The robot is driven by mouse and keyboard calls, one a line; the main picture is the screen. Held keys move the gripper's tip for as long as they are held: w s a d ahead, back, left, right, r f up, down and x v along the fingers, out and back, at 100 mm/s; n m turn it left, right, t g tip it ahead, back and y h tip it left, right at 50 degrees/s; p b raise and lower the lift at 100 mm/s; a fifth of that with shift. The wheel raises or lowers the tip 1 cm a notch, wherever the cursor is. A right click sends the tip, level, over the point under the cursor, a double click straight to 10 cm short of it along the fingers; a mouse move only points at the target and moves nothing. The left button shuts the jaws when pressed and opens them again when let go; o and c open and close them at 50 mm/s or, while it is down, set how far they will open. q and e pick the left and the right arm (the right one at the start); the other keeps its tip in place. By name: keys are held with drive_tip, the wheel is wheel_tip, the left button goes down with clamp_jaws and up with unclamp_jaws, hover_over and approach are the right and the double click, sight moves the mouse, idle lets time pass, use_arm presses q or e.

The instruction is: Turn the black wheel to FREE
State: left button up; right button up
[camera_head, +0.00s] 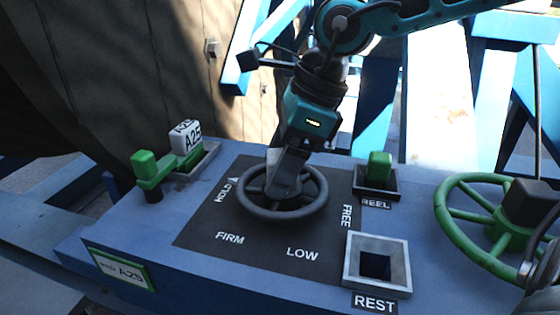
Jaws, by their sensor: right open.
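The black wheel (285,213) sits on a dark plate (200,243) on the blue console. White words stand around the wheel: HOLD at left, FIRM at lower left, LOW at lower right and FREE at right. A small white triangle shows at the upper end of HOLD. My right gripper (284,187) comes down from above over the wheel's middle, with its fingers at the hub, inside the rim. It is open; its fingertips are partly hidden, and I cannot tell if they touch the wheel. My left gripper is not in view.
A green block (379,167) sits in the REEL socket, right of the plate. An empty REST socket (376,263) is at lower right. A green handwheel (473,222) is at right.

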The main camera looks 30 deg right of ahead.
clamp_jaws()
idle(0.7)
